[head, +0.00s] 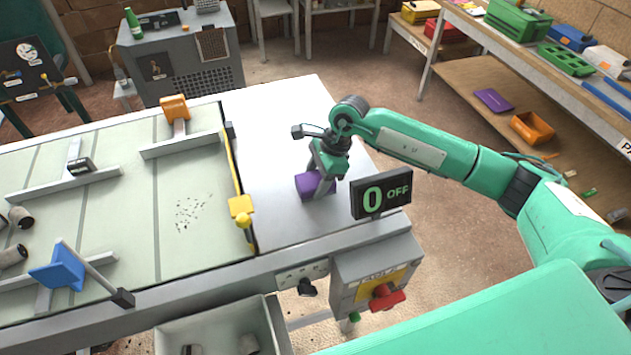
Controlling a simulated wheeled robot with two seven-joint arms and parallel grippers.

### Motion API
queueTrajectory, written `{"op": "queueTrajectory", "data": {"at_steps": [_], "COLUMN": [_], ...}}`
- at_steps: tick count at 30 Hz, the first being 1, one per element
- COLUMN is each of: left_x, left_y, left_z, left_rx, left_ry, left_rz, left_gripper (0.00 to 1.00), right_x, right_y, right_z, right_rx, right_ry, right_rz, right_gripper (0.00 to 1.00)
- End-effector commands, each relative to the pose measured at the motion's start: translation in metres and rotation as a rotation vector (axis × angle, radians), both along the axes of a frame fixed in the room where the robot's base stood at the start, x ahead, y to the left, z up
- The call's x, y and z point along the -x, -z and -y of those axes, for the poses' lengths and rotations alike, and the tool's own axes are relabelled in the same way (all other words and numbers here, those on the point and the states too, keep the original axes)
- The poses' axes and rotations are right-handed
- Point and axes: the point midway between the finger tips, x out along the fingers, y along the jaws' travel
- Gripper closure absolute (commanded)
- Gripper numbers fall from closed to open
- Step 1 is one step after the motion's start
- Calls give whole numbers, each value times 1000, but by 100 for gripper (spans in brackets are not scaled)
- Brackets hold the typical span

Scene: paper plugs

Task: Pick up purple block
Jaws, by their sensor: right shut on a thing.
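The purple block (305,186) is at the right part of the table, on the plain light surface (280,120). My right gripper (322,180) comes down over it from above, and its fingers are shut on the block. The gripper hides part of the block's top and right side. I cannot tell whether the block touches the surface or is slightly raised. My left gripper is not in view.
A dark sign reading "0 OFF" (381,194) stands close right of the block. A yellow bar (241,209) edges the conveyor (130,215) to the left. A red-handled control box (375,275) is at the front, beside a grey bin (225,325).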

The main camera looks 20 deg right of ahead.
Motion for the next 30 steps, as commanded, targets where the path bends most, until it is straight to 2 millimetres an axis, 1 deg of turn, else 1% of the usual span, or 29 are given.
{"op": "queueTrajectory", "data": {"at_steps": [4,7,11,14,21,24,27,30], "left_x": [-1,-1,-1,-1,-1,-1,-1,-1], "left_y": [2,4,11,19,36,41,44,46], "left_z": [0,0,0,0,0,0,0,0], "left_rx": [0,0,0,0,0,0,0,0], "left_ry": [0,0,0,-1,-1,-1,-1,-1], "left_rz": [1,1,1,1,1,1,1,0], "left_gripper": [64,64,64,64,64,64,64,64], "right_x": [-1,-1,-1,-1,-1,-1,0,-1], "right_y": [-4,-12,-32,-55,-127,-152,-172,-186], "right_z": [0,0,0,0,0,0,-1,0], "right_rx": [-1,0,0,0,0,-1,0,-1], "right_ry": [1,1,-1,-1,-1,-1,0,0], "right_rz": [2,2,5,7,7,6,4,2], "right_gripper": [69,69,69,69,69,69,69,69]}}
